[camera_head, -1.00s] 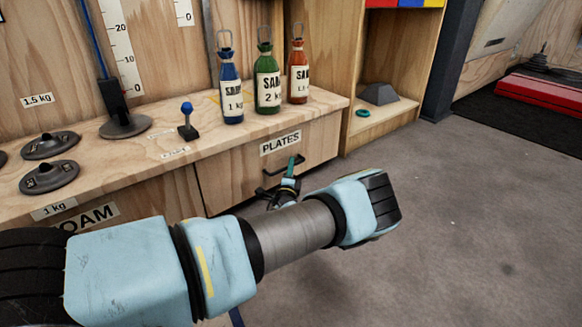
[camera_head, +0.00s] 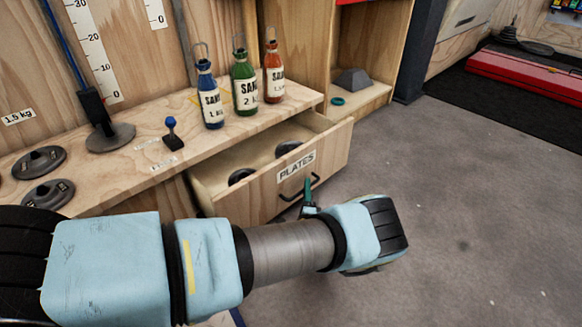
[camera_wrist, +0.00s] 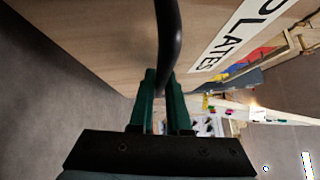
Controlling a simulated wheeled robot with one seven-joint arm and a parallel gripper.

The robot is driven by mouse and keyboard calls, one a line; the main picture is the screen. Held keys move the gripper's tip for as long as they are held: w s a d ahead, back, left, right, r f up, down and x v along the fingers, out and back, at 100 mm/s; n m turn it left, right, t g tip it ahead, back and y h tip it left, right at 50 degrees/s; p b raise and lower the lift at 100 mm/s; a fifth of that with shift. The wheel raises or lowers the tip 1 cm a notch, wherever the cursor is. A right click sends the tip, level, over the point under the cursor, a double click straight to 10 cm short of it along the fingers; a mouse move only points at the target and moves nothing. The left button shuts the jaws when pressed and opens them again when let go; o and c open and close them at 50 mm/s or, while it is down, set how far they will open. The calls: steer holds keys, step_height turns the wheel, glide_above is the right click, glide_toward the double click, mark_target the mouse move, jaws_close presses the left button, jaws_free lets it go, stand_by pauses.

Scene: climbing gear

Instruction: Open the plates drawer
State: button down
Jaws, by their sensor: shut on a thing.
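The plates drawer (camera_head: 262,193) is a wooden drawer under the bench top, pulled partly out, with a "PLATES" label (camera_head: 296,165) on its front. Inside it, dark round plates (camera_head: 241,175) show in part. Its black bar handle (camera_head: 299,188) stands out from the front. My gripper (camera_head: 308,192) is at the handle, its green fingers shut on it. In the wrist view the handle (camera_wrist: 168,40) passes between the green fingers (camera_wrist: 162,100), close to the drawer front (camera_wrist: 110,45). My arm hides the space below the drawer.
On the bench top (camera_head: 150,150) stand blue (camera_head: 209,100), green (camera_head: 244,85) and red (camera_head: 274,75) sand bottles, a blue-knobbed stand (camera_head: 171,135) and dark discs (camera_head: 40,160). Open grey floor (camera_head: 460,200) lies to the right of the drawer.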

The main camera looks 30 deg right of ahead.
steer(key=s+d+p, duration=0.2)
steer(key=s, duration=0.7)
steer(key=shift+s, duration=0.25)
steer(key=c, duration=0.9)
jaws_free()
steer(key=shift+a, duration=0.1)
steer(key=p+v, duration=0.3)
steer(key=v, duration=0.7)
steer(key=shift+s+a+f, duration=0.15)
steer(key=shift+s, duration=0.2)
